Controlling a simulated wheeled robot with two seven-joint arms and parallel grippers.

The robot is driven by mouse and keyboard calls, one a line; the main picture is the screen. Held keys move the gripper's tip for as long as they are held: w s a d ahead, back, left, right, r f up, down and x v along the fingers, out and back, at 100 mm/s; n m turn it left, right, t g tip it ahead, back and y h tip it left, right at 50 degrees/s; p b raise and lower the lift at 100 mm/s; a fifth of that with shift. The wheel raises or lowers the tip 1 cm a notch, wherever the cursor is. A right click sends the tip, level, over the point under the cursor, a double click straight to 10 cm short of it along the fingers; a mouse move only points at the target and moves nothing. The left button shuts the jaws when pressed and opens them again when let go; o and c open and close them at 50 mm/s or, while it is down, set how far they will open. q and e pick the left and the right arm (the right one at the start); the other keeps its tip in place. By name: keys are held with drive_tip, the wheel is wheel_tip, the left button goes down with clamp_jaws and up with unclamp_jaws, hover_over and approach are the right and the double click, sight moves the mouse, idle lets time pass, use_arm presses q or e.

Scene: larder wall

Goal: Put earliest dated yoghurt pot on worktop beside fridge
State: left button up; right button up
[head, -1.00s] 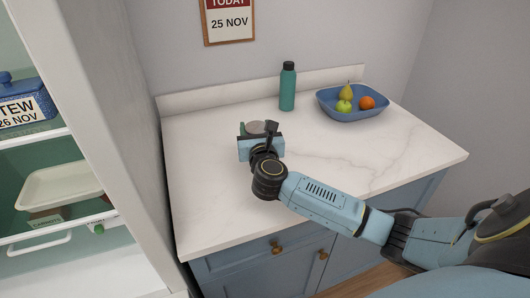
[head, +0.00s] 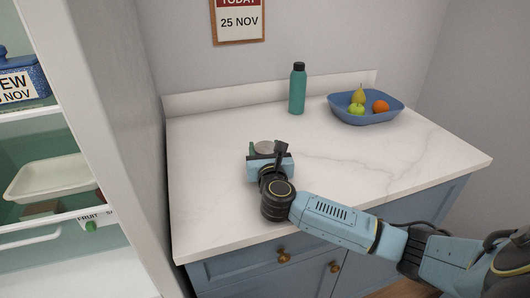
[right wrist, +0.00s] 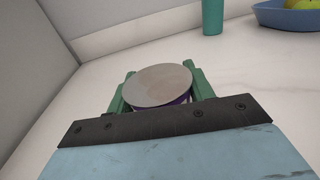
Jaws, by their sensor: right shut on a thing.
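A yoghurt pot with a flat greyish lid and a purple edge below it (right wrist: 160,86) sits between the green fingers of my right gripper (right wrist: 160,92) in the right wrist view. In the head view the pot's lid (head: 264,146) shows just behind my right gripper (head: 265,152), which is shut on it. The pot is over the left part of the white worktop (head: 330,180); I cannot tell whether its base touches the surface. Its date is hidden. The open fridge (head: 90,120) stands at the left. My left gripper is not in view.
A teal bottle (head: 298,88) and a blue bowl of fruit (head: 365,115) stand at the back of the worktop. A calendar (head: 238,22) reads 25 NOV. A pale tray (head: 48,178) and a blue stew container (head: 20,80) are on fridge shelves. The worktop's middle is clear.

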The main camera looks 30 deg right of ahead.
drive_tip(key=shift+f, duration=0.2)
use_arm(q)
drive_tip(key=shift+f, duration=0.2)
use_arm(e)
drive_tip(key=o, duration=1)
drive_tip(key=shift+o, duration=0.2)
drive_tip(key=shift+f, duration=0.1)
drive_tip(key=shift+s+a+r, duration=0.1)
drive_tip(key=shift+r, duration=0.1)
drive_tip(key=p+v, duration=0.1)
drive_tip(key=v, duration=0.2)
drive_tip(key=p+v, duration=0.2)
drive_tip(key=v, duration=0.1)
drive_tip(key=shift+a+r, duration=0.1)
drive_tip(key=shift+r, duration=0.1)
drive_tip(key=p+v, duration=0.1)
drive_tip(key=v, duration=0.4)
drive_tip(key=shift+s+a, duration=0.15)
drive_tip(key=shift+s, duration=0.15)
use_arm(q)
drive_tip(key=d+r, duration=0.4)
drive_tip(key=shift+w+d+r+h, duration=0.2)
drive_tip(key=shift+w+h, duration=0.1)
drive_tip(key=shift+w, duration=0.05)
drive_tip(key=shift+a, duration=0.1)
